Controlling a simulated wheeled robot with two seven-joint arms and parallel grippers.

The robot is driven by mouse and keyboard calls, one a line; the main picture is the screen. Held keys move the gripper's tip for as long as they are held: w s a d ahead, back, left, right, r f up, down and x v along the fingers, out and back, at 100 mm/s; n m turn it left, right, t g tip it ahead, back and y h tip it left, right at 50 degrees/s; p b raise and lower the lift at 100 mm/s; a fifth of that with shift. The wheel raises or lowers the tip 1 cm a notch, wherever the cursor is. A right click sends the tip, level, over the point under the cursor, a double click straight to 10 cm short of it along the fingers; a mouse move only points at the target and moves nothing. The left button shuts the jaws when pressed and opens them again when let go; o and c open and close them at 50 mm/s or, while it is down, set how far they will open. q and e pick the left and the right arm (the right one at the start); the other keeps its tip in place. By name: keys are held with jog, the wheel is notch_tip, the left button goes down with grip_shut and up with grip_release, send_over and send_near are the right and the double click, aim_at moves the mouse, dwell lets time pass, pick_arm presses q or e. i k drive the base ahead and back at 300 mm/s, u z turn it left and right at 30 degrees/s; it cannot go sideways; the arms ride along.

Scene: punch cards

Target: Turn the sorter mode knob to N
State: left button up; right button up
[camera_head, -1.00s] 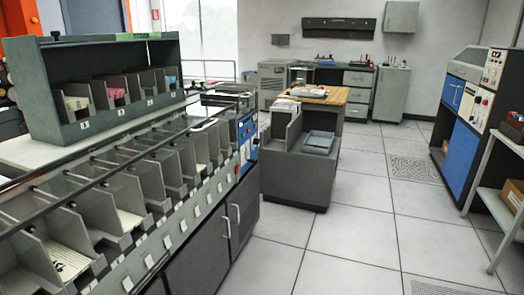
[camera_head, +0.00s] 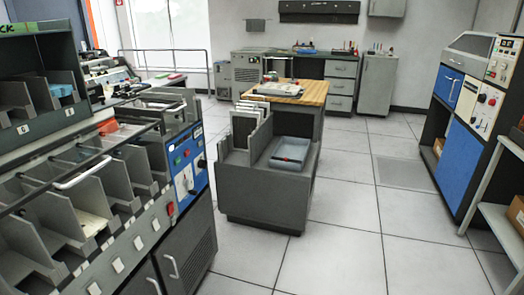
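The sorter (camera_head: 110,225), a long grey machine with a row of slanted pockets, runs along the left. Its blue control panel (camera_head: 176,168) is on its near-right end, with small red and green buttons and a white dial plate with a dark knob (camera_head: 190,186). Another dark knob (camera_head: 201,162) sits higher on the panel's right. The panel is seen at a slant and is small. The letters and the knob settings cannot be read, and I cannot tell which knob is the mode knob. Neither of my grippers is in view.
A grey cart (camera_head: 262,200) with card trays stands right of the sorter, with a narrow floor gap between. A wood-topped table (camera_head: 300,91) is behind it. A blue-and-grey machine (camera_head: 462,125) and a metal shelf (camera_head: 494,215) stand at right. Tiled floor (camera_head: 350,225) between is clear.

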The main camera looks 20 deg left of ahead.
aim_at(201, 164)
jog(key=u, duration=0.4)
jog(key=i, duration=1.35)
jog(key=u, duration=1.65)
jog(key=i, duration=0.5)
jog(key=u, duration=0.45)
